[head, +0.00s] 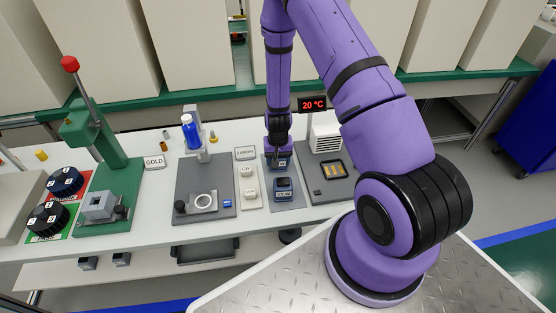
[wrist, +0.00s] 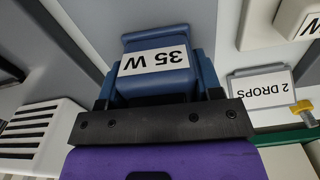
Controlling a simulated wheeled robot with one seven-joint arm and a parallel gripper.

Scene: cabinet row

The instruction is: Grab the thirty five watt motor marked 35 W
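A blue motor (wrist: 155,83) with a white label reading 35 W, upside down in the picture, fills the middle of the wrist view. In the head view it is the rear blue motor (head: 282,163) on a grey plate, partly hidden by my gripper. My gripper (head: 279,156) reaches down over it from above. In the wrist view the motor lies right in front of the gripper's black bar, between blue side parts. Whether the fingers press on it is hidden. A second blue motor (head: 284,187) stands in front on the same plate; its label is not readable here.
Left of the plate stand two white blocks (head: 250,184) and a grey station with a blue bottle (head: 190,131). A green lever press (head: 100,170) stands further left.

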